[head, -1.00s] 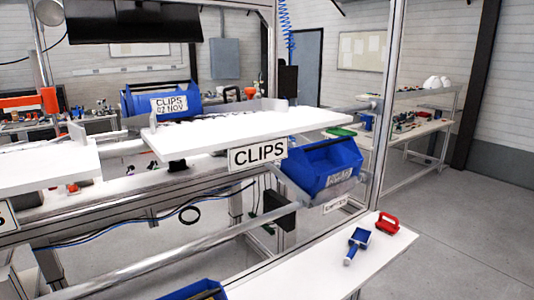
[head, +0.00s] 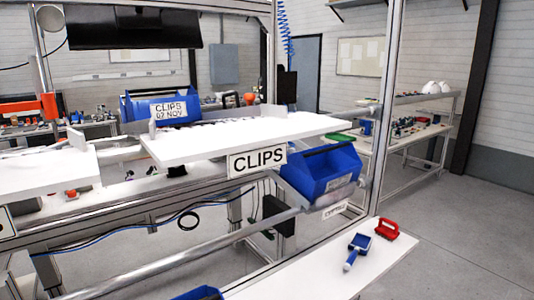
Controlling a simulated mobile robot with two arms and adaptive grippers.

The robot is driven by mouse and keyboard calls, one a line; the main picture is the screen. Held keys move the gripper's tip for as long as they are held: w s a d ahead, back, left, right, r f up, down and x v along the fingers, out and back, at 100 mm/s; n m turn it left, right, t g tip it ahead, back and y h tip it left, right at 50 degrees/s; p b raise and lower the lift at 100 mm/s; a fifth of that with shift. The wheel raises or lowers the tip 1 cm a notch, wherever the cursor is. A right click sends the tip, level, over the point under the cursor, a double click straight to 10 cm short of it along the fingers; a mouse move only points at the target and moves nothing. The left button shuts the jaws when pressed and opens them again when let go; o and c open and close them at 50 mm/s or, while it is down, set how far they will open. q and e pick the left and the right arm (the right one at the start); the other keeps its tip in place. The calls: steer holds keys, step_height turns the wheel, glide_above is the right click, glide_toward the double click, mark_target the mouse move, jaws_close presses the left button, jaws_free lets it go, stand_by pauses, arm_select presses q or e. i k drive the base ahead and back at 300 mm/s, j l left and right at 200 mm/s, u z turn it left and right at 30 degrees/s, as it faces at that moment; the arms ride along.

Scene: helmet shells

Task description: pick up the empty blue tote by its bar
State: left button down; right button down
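A blue tote (head: 318,178) sits on a lower rack level at the right, just below the CLIPS sign. Its open front faces me, and no contents show in the part I can see. A dark bar (head: 327,149) runs across its top. A second blue tote (head: 137,108), labelled CLIPS 02 NOV, stands behind the white shelf; its inside is hidden. The edge of a third blue tote (head: 198,293) shows at the bottom, mostly cut off. Neither of my grippers is in view.
A white shelf board (head: 215,140) juts out above and left of the lower tote. A metal rack post (head: 383,110) stands right of it. A white bench (head: 318,262) in front holds a blue-handled tool (head: 357,250) and a red one (head: 387,229). Floor on the right is clear.

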mark_target(315, 172)
steer(key=i+l+u, duration=0.4)
steer(key=l, duration=0.3)
steer(key=i+l+u, duration=0.25)
steer(key=l+u, duration=0.15)
steer(key=l, duration=0.35)
steer(key=i+l+u, duration=0.15)
steer(key=l+u, duration=0.25)
steer(key=l, duration=0.4)
steer(key=l+u, duration=0.4)
steer(key=l, duration=0.45)
steer(key=k+l+u, duration=0.1)
steer(key=l+u, duration=0.3)
steer(key=l, duration=0.5)
steer(key=k+l+u, duration=0.25)
steer(key=l+u, duration=0.15)
steer(key=l, duration=0.4)
